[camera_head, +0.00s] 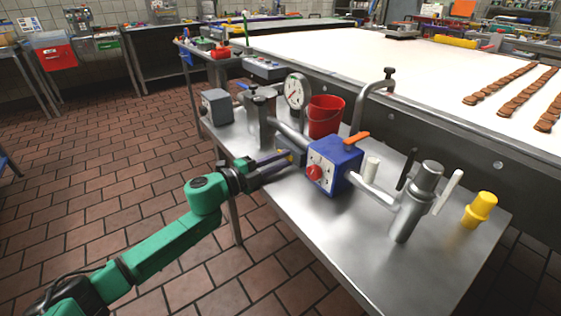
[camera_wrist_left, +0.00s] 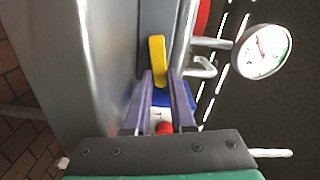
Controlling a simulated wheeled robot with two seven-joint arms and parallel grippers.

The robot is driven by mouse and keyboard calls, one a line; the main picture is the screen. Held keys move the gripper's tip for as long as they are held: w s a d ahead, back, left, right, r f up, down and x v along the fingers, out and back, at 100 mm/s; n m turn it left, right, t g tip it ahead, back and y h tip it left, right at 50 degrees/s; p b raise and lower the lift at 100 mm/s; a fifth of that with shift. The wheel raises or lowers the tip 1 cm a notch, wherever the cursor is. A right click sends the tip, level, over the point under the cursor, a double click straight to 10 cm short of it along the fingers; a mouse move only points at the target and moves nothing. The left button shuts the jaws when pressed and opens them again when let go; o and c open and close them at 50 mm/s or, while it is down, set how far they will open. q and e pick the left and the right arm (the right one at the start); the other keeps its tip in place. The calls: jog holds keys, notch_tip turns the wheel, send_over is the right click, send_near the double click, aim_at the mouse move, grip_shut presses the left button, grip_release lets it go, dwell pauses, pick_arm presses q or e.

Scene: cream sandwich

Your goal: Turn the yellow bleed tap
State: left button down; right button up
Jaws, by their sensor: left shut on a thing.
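The yellow bleed tap (camera_wrist_left: 157,52) is a small flat lever, seen upright in the left wrist view. Its lower end lies between the fingertips of my left gripper (camera_wrist_left: 161,80). In the head view that gripper (camera_head: 288,157) is beside the grey pipe, left of the blue pump box (camera_head: 335,163), shut on the tap. Only a sliver of yellow (camera_head: 291,154) shows there, the rest hidden by the fingers. My right gripper is in neither view.
The steel table also bears a round gauge (camera_head: 297,92), a red bucket (camera_head: 324,118), a grey box (camera_head: 217,107), a valve column (camera_head: 415,200) and a yellow bottle-like piece (camera_head: 480,210). The orange lever (camera_head: 357,138) tops the blue box. The table's front right is bare.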

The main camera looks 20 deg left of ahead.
pick_arm(q)
jog(key=shift+d+f+m, duration=0.1)
jog(key=shift+f+m, duration=0.15)
jog(key=shift+m, duration=0.35)
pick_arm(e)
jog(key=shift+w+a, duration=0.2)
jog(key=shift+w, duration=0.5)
pick_arm(q)
jog(key=c, duration=0.8)
grip_release()
jog(key=shift+s, duration=0.1)
jog(key=shift+o, duration=0.2)
jog(key=shift+f, duration=0.1)
